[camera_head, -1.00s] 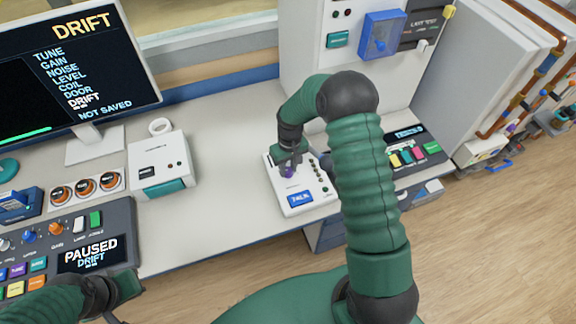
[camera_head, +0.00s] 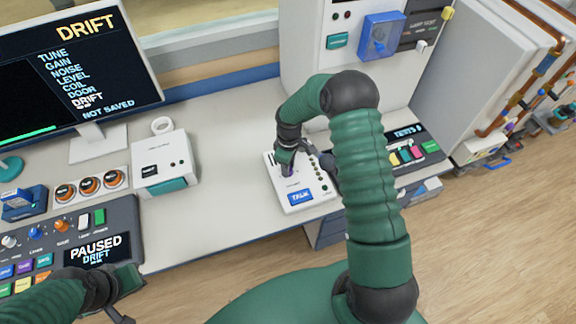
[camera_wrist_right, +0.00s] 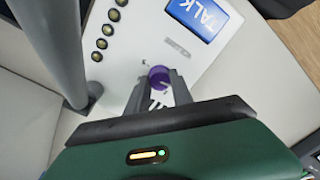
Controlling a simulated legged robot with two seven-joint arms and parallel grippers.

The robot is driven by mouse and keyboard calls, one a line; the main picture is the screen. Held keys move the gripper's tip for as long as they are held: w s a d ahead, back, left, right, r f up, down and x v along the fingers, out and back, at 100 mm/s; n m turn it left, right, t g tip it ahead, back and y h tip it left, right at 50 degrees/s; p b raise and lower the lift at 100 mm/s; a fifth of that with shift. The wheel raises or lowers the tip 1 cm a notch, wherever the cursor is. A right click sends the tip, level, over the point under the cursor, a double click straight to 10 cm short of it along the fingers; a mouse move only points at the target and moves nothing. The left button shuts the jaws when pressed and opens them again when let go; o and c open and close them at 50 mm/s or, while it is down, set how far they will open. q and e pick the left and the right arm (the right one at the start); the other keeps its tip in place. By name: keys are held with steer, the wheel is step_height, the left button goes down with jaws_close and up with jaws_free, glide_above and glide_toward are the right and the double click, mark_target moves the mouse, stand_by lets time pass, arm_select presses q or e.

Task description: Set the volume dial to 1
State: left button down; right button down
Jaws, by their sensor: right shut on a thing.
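The purple volume dial (camera_wrist_right: 159,77) is a small round knob on a white intercom box (camera_head: 300,197) with a blue TALK button (camera_head: 300,197). My right gripper (camera_wrist_right: 158,88) is shut on the dial, its two fingers on either side of it in the right wrist view. In the head view my right gripper (camera_head: 286,170) reaches down onto the box and mostly covers the dial (camera_head: 288,172). The dial's scale marks are too small to read. My left gripper (camera_head: 125,298) is at the lower left, over the console edge, away from the box; its fingers look apart.
A row of small round lamps (camera_wrist_right: 103,43) lines the box. A white device (camera_head: 163,163) and a control console (camera_head: 110,225) sit to the left. The desk between is clear.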

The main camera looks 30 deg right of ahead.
steer(key=shift+w+r, duration=0.15)
steer(key=shift+w, duration=0.1)
steer(key=c, duration=1.5)
jaws_free()
steer(key=o, duration=0.4)
steer(key=shift+s, duration=0.1)
steer(key=r, duration=1.6)
steer(key=shift+w+d+r+b, duration=0.25)
steer(key=shift+d+b, duration=0.05)
steer(key=s+a+m+t, duration=0.1)
steer(key=s+a+m, duration=0.1)
steer(key=s+a, duration=0.2)
steer(key=s+a+m+t, duration=0.1)
steer(key=s+a+m, duration=0.1)
steer(key=s+a, duration=0.2)
steer(key=s+a+m, duration=0.2)
steer(key=s+a, duration=0.2)
steer(key=s, duration=0.4)
steer(key=shift+s+a+f+m+t, duration=0.1)
steer(key=shift+s+f+m+t, duration=0.2)
steer(key=shift+f+t, duration=0.1)
